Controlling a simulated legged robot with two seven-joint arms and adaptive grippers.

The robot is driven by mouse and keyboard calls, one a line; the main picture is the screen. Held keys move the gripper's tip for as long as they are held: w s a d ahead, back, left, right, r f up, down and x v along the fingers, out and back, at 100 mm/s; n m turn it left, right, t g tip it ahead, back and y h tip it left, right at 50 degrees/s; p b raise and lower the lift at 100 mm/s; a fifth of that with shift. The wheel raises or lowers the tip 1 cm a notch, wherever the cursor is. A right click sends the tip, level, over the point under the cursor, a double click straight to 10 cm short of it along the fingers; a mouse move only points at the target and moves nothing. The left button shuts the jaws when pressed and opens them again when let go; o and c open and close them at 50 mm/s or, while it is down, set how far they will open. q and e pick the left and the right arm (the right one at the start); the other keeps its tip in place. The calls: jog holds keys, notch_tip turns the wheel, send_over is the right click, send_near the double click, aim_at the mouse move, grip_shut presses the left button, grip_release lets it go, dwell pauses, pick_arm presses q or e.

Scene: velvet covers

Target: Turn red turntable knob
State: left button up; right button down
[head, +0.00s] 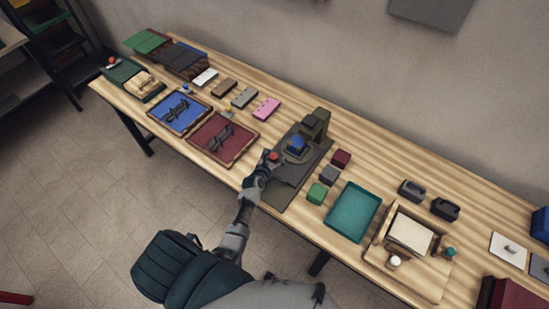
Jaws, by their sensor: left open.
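The turntable device is a dark grey base (284,195) at the front middle of the table. A round plate carrying a blue block (297,145) sits on it, with a dark upright block behind. The red knob (274,155) is on the left side of the base. My left gripper (269,162) is open at the red knob, its fingers close around or beside it. I cannot tell whether they touch it. The gripper hides the knob's lower part. My right gripper is not in view.
A dark red tray (244,158) lies close left of the gripper, with a blue tray (160,121) beyond. Small red, grey and green cubes (317,193) stand right of the device, beside a teal tray (332,222). A wooden box (433,279) is further right.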

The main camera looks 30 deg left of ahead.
pick_arm(q)
jog(key=shift+a, duration=0.2)
jog(key=shift+a+f, duration=0.15)
jog(key=shift+a, duration=0.25)
jog(key=c, duration=0.6)
jog(key=shift+a, duration=0.1)
jog(key=c, duration=0.5)
jog(key=shift+d, duration=0.3)
jog(key=shift+c, duration=0.3)
jog(key=shift+a, duration=0.15)
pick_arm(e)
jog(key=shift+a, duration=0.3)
